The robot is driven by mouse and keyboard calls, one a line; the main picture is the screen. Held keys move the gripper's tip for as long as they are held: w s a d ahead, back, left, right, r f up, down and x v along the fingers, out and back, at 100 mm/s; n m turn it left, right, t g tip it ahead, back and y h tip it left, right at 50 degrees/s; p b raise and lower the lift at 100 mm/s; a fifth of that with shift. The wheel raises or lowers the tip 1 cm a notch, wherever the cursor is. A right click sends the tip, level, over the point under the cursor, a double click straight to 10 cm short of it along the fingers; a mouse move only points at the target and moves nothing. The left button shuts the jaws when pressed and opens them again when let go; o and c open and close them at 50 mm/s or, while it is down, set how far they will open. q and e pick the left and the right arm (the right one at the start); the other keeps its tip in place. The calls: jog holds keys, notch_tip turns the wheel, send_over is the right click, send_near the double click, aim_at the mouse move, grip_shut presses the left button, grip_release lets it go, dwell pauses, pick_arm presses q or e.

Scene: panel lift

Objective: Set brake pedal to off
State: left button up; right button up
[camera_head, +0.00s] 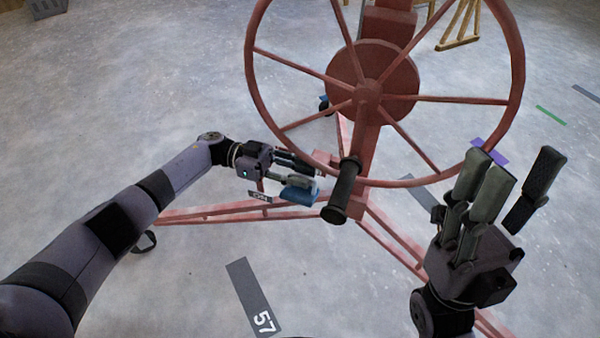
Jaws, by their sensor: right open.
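The panel lift (368,90) is a red stand with a large spoked wheel, a black-gripped handle (343,190) and splayed legs. A blue piece (300,194), which looks like the brake pedal, sits low on the lift, left of the black handle. My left gripper (300,172) is right at the blue piece, with its fingers pointing right and partly covering it. I cannot tell whether they touch or grip it. My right gripper (508,190) is open and empty, fingers up, at the right near the wheel's lower rim.
A floor marker reading 57 (252,298) lies in front. A wooden frame (460,22) stands behind. The grey floor to the left is mostly clear.

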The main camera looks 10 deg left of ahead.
pick_arm(q)
jog(key=shift+s, duration=0.1)
jog(key=v, duration=1.2)
jog(key=shift+f, duration=0.1)
dwell(0.8)
